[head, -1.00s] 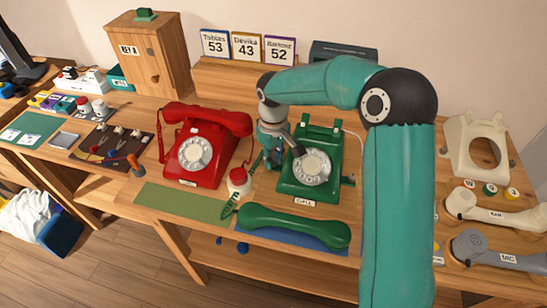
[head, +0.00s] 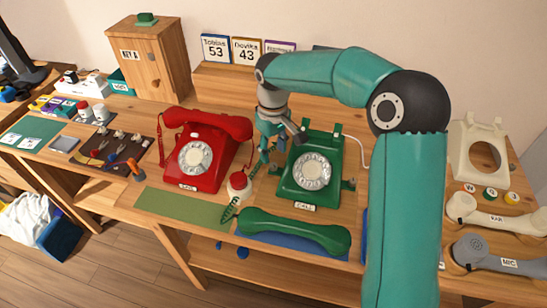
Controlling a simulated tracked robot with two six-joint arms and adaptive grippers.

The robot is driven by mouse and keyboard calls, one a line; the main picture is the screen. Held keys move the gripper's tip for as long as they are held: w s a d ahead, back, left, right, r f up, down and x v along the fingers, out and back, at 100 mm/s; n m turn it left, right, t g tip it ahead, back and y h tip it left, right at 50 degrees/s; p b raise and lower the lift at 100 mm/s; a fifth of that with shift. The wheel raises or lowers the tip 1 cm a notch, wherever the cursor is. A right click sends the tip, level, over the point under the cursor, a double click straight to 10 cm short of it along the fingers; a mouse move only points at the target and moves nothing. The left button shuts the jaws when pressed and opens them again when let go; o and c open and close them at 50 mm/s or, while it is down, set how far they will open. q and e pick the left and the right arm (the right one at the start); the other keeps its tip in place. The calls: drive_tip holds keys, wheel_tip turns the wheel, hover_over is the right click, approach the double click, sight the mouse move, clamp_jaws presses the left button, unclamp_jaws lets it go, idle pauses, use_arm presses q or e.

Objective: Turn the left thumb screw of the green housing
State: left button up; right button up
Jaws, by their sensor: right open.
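The green housing (head: 318,165) is a dial phone body with a pale dial, standing upright on the bench. A small thumb screw (head: 348,184) shows at its right side. The left thumb screw cannot be made out clearly beside my gripper. My right gripper (head: 264,163) points down just left of the green housing, between it and the red phone. It is open, and I see nothing held in it. Whether it touches the housing or the screw, I cannot tell. My left gripper is not in view.
The red phone (head: 204,151) stands close on the left. The green handset (head: 293,231) lies in front on a blue mat. A cream housing (head: 477,151) is at right. The green mat (head: 180,205) is bare.

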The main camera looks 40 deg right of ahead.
drive_tip(key=shift+r, duration=1.35)
drive_tip(key=shift+c, duration=1.4)
drive_tip(key=n, duration=0.4)
wheel_tip(320, 180, up, 2)
drive_tip(key=r+n+p, duration=0.1)
drive_tip(key=n+p, duration=0.2)
drive_tip(key=n, duration=0.2)
wheel_tip(320, 180, up, 6)
drive_tip(key=n+p, duration=0.3)
drive_tip(key=p, duration=0.4)
hover_over(273, 165)
wheel_tip(273, 165, down, 17)
drive_tip(key=shift+p, duration=0.45)
drive_tip(key=shift+c, duration=0.2)
clamp_jaws()
